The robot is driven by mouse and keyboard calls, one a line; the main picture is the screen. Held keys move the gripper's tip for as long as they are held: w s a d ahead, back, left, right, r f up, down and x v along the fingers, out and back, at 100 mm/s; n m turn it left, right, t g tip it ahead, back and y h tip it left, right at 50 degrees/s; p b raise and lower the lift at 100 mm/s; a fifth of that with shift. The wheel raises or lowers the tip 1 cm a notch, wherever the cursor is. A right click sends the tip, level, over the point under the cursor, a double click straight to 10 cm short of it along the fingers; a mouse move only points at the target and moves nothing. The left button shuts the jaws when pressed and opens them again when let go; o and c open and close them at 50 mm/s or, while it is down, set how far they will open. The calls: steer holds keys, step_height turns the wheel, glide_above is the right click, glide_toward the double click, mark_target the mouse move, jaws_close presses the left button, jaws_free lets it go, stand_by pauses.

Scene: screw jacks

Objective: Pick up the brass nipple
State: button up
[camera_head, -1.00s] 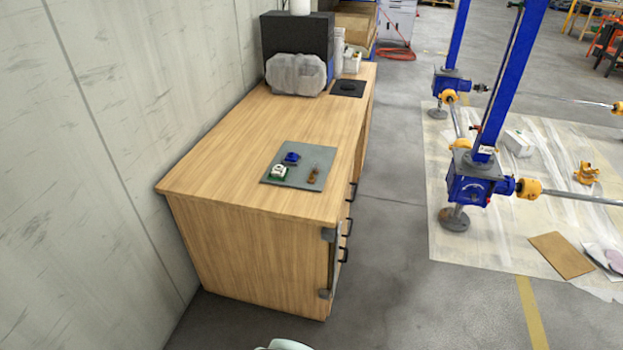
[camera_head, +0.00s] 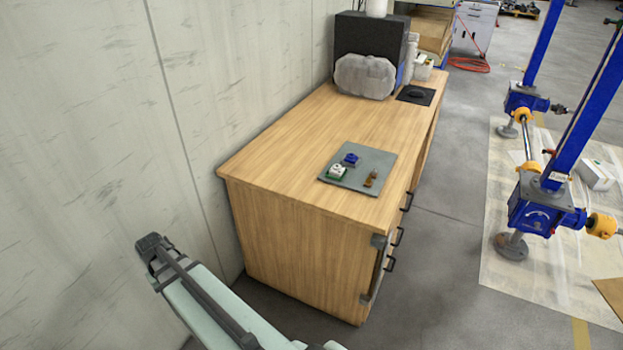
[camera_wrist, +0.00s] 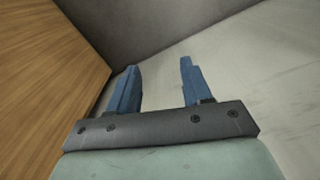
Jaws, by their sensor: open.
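The brass nipple seems to be the small brownish-gold piece (camera_head: 371,178) at the right side of the grey mat (camera_head: 362,157) on the wooden desk; it is too small to see in detail. My gripper (camera_wrist: 159,64) shows in the wrist view with its two blue fingers apart and nothing between them. It is beside the desk, low and well away from the mat. The nipple is not in the wrist view.
The wooden desk (camera_head: 285,150) stands along a pale wall (camera_head: 80,120). The desk's middle is clear.

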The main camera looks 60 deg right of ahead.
steer(key=s+d+r+m, duration=0.2)
steer(key=s+d+r, duration=0.15)
steer(key=d, duration=0.85)
steer(key=s+d+r+m, duration=0.25)
steer(key=d+r, duration=0.25)
steer(key=d, duration=0.8)
steer(key=s+d+r+m, duration=0.2)
steer(key=d+r+m, duration=0.15)
steer(key=d, duration=0.85)
step_height(320, 180, up, 15)
steer(key=m, duration=0.6)
glide_above(369, 179)
steer(key=f, duration=0.7)
steer(key=shift+a+f, duration=0.25)
steer(key=shift+f, duration=0.15)
steer(key=shift+d+f, duration=0.15)
steer(key=shift+f, duration=2.45)
steer(key=shift+c, duration=0.4)
jaws_close()
